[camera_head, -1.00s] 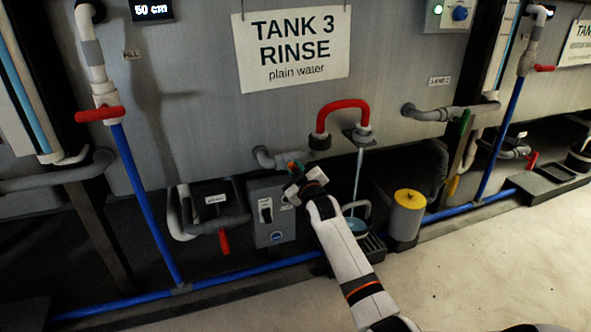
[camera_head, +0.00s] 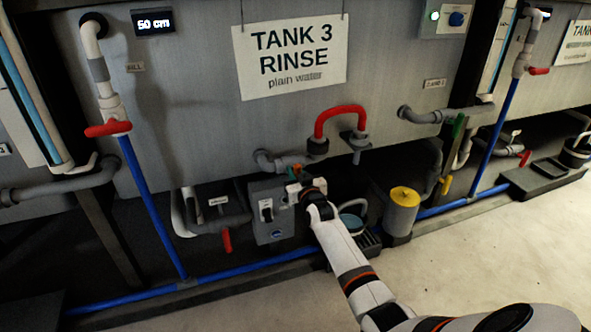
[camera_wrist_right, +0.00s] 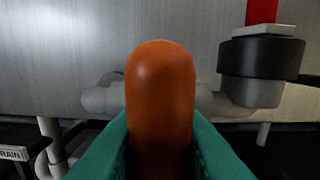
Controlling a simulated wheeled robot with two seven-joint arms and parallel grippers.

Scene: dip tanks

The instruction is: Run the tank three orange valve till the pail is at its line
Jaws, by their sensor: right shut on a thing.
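The orange valve handle (camera_wrist_right: 160,95) stands up between the green fingers of my right gripper (camera_wrist_right: 160,150) in the wrist view. In the head view my right gripper (camera_head: 296,178) is shut on it, in front of the grey pipe below the tank three sign (camera_head: 290,55). The spout (camera_head: 357,142) right of the red hose shows no stream of water below it. The pail (camera_head: 352,224) stands under the spout, partly behind my right arm, with bluish contents; its line cannot be made out. My left gripper is out of view.
A grey box with a switch (camera_head: 266,209) stands just left of my right gripper. A grey canister with a yellow top (camera_head: 403,208) stands right of the pail. A red-handled valve (camera_head: 108,128) and blue pipes run at the left. The floor at the right front is clear.

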